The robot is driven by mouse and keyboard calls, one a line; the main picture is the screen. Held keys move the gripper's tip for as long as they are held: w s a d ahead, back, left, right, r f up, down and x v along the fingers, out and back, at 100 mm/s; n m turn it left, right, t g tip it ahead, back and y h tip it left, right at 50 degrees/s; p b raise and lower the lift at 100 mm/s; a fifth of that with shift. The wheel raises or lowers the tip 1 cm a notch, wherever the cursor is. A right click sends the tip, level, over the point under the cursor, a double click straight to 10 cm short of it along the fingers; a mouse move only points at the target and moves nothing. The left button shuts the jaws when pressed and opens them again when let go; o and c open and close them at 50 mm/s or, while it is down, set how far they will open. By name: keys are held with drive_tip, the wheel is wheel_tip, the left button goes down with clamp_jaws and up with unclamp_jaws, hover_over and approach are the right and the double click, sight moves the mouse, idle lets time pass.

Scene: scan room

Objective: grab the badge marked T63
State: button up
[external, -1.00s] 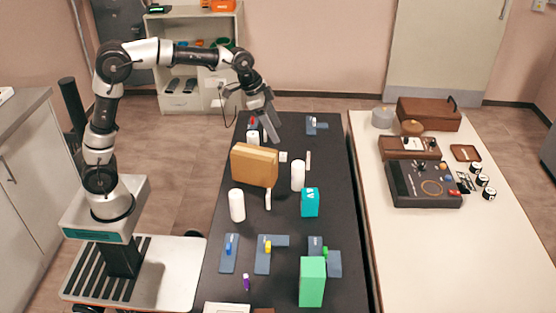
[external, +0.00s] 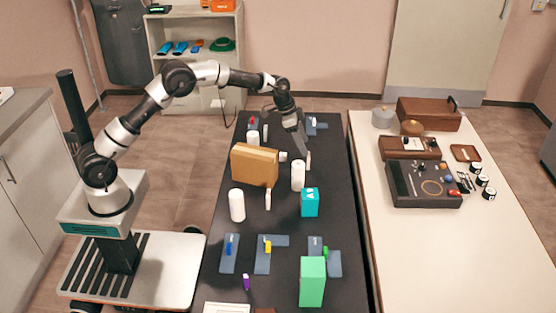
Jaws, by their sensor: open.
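No marking T63 can be read in the external view, so I cannot tell which thing is the badge. Small thin pale pieces stand on the black table (external: 335,222): one (external: 308,161) right by my gripper, one (external: 268,200) in front of the tan box, one (external: 265,131) further back. A small white block (external: 283,157) lies left of my gripper. My gripper (external: 304,151) is open and points down over the table's middle, just above and behind a white cylinder (external: 298,177). Whether it touches the pale piece beside it cannot be told.
Nearby stand a tan box (external: 254,165), a teal box (external: 310,203), a green box (external: 312,283) and another white cylinder (external: 237,206). Slate plates with coloured pieces (external: 229,254) lie at the front. A white table (external: 400,255) with devices stands right.

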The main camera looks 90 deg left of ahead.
sight(308, 161)
drive_tip(key=x, duration=0.6)
drive_tip(key=shift+w+f+b, duration=0.15)
drive_tip(key=shift+f+b, duration=0.1)
drive_tip(key=shift+b, duration=0.15)
